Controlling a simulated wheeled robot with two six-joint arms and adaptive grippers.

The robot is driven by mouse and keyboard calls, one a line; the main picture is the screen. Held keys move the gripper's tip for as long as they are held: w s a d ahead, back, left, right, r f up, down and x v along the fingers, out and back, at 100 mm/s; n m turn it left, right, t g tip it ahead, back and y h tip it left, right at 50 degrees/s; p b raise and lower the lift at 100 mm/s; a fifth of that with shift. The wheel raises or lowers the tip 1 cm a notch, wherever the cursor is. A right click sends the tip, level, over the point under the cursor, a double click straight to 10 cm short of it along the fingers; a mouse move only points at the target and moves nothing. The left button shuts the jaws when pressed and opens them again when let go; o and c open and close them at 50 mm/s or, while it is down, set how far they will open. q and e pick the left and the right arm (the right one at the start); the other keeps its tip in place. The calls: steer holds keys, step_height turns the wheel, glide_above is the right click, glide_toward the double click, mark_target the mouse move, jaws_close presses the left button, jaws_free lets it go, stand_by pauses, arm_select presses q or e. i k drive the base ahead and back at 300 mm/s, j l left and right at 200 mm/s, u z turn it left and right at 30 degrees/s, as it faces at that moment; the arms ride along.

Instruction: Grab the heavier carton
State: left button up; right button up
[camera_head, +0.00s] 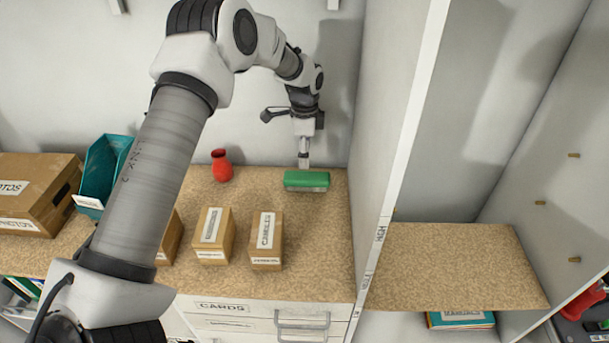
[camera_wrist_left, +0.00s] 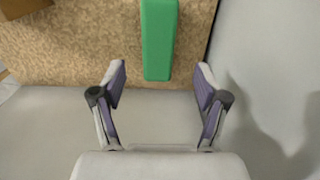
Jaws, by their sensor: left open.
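Small brown cartons with white labels stand in a row on the speckled shelf (camera_head: 330,260) in the head view. One carton (camera_head: 225,240) is in the middle and another (camera_head: 274,243) is to its right. A third (camera_head: 171,243) is mostly hidden behind my left arm. Their weights cannot be told by sight. My left gripper (camera_head: 303,163) points down at the back right, away from the cartons, beside a green block (camera_head: 307,180) with a grey underside. In the left wrist view, my left gripper (camera_wrist_left: 160,74) is open and empty, with the green block (camera_wrist_left: 159,38) ahead of its fingers.
A red vase (camera_head: 221,167) stands behind the cartons. A teal bin (camera_head: 101,170) and a large photo box (camera_head: 35,190) are at the left. A tall white divider (camera_head: 392,140) bounds the shelf on the right. An empty lower shelf (camera_head: 455,265) lies beyond it.

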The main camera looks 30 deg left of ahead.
mark_target(212, 242)
steer(key=k, duration=1.5)
